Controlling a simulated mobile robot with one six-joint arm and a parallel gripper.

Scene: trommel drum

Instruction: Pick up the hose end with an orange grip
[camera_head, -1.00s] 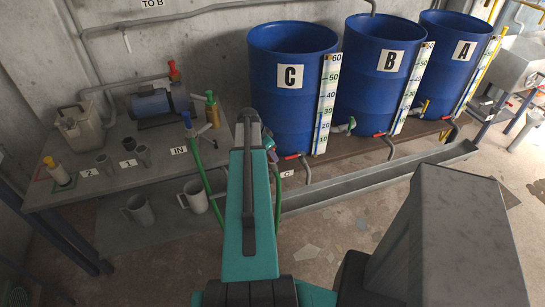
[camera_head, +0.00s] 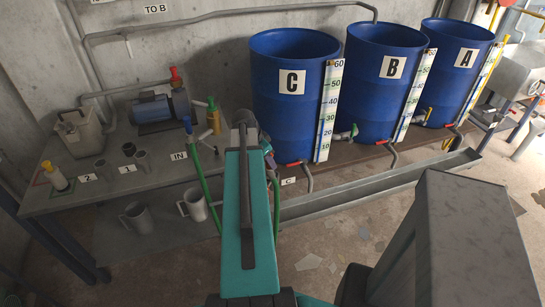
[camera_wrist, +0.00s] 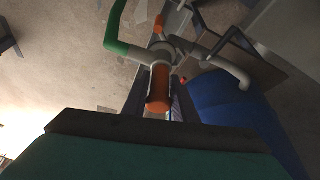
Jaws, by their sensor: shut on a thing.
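The hose end's orange grip (camera_wrist: 159,90) shows in the wrist view between the two dark fingers of my gripper (camera_wrist: 158,100), which is shut on it. A grey fitting joins the grip to the green hose (camera_wrist: 117,28), which bends up at the left. In the head view my gripper (camera_head: 243,122) is in front of tank C's left side, and my own arm mostly hides the orange grip. More green hose shows just right of the arm.
Blue tanks C (camera_head: 292,115), B (camera_head: 383,95) and A (camera_head: 456,85) stand behind a grey trough (camera_head: 370,190). A grey bench (camera_head: 120,185) at left holds a pump (camera_head: 155,108), small cups and a grey box (camera_head: 78,132). Two grey mugs stand lower down. Bare floor lies in front of the trough.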

